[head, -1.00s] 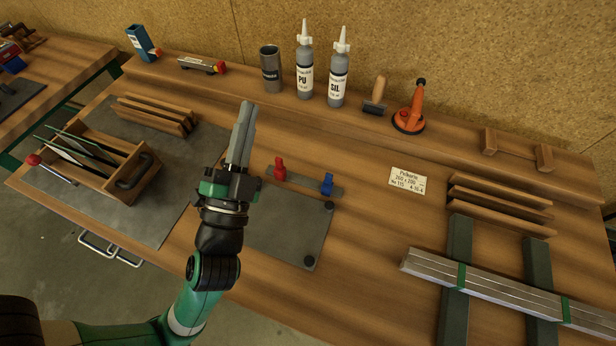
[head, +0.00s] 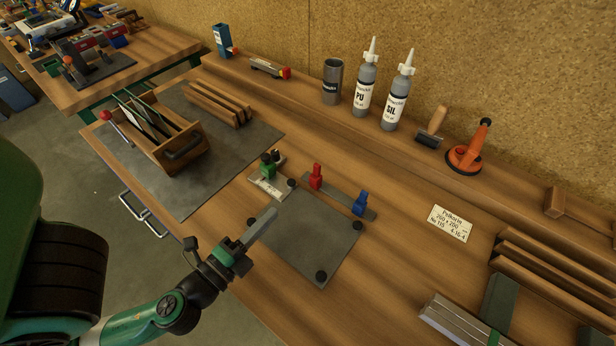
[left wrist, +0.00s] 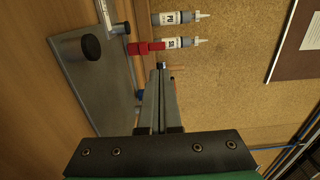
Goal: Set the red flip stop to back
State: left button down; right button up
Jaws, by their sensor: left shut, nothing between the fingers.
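The red flip stop (head: 316,177) stands upright at the left part of a grey rail (head: 340,194) behind the dark square plate (head: 318,232). The blue flip stop (head: 360,203) stands at the rail's right part. My left gripper (head: 272,216) is shut and empty, in front of the red stop and by the plate's left edge in the picture, apart from the red stop. In the left wrist view, its closed fingers (left wrist: 160,75) point toward the back wall, with the red stop (left wrist: 145,48) left of and above their tips. My right gripper is out of view.
A green-knobbed fixture (head: 269,170) sits left of the rail. The wooden crate of panes (head: 180,150) is farther left. Two bottles (head: 365,85) and an orange suction lifter (head: 468,155) stand at the back. The wood right of the rail is clear around a label card (head: 450,223).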

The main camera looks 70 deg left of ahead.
pick_arm(q)
jog(key=shift+w+a+f, duration=0.25)
jog(key=shift+w+a, duration=0.1)
jog(key=shift+w, duration=0.25)
jog(key=shift+w+a+r+b, duration=0.15)
jog(key=shift+w+a+b, duration=0.15)
jog(key=shift+b, duration=0.1)
jog(key=p, duration=0.4)
send_near(316, 169)
jog(key=shift+w+a+r, duration=0.3)
jog(key=shift+w, duration=0.05)
jog(key=x, duration=0.6)
jog(key=shift+f, duration=0.4)
jog(key=shift+d, duration=0.1)
